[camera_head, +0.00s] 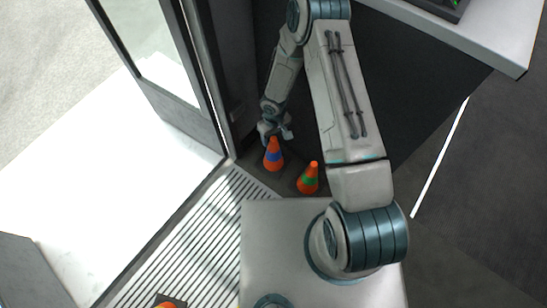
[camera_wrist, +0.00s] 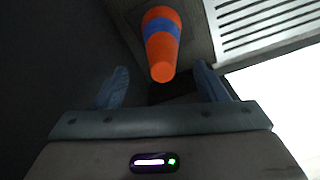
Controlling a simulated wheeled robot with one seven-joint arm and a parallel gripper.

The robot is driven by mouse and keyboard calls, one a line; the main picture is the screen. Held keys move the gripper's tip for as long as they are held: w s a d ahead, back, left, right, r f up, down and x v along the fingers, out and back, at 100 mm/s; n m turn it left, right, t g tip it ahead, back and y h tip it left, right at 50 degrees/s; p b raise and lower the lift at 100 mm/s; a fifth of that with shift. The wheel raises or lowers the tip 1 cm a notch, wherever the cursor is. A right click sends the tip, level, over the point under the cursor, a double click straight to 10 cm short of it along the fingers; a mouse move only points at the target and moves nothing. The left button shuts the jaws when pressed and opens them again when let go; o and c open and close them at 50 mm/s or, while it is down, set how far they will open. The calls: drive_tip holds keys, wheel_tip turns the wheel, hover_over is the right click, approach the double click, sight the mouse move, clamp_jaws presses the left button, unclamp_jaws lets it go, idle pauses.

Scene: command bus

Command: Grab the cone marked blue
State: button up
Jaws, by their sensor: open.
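The cone with the blue band (camera_head: 273,154) is orange and stands upright on the dark floor near the door frame in the head view. In the wrist view the blue-banded cone (camera_wrist: 161,45) lies ahead of the fingers, its tip pointing toward the space between them. My gripper (camera_head: 274,132) is just above and behind this cone in the head view. In the wrist view my gripper (camera_wrist: 160,88) has its two fingers spread apart, with nothing between them. I cannot tell whether a finger touches the cone.
A cone with a green band (camera_head: 309,178) stands close by, to the right and nearer my base. Another orange cone (camera_head: 167,304) shows partly at the bottom edge. A slatted grille (camera_head: 190,240) runs along the doorway. A white-topped counter (camera_head: 480,35) is at upper right.

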sight(273, 143)
wheel_tip(273, 143, down, 5)
drive_tip(key=b, duration=0.2)
drive_tip(key=shift+s+a+f+b, duration=0.1)
drive_tip(key=shift+a+b, duration=0.05)
drive_tip(key=shift+b, duration=0.2)
clamp_jaws()
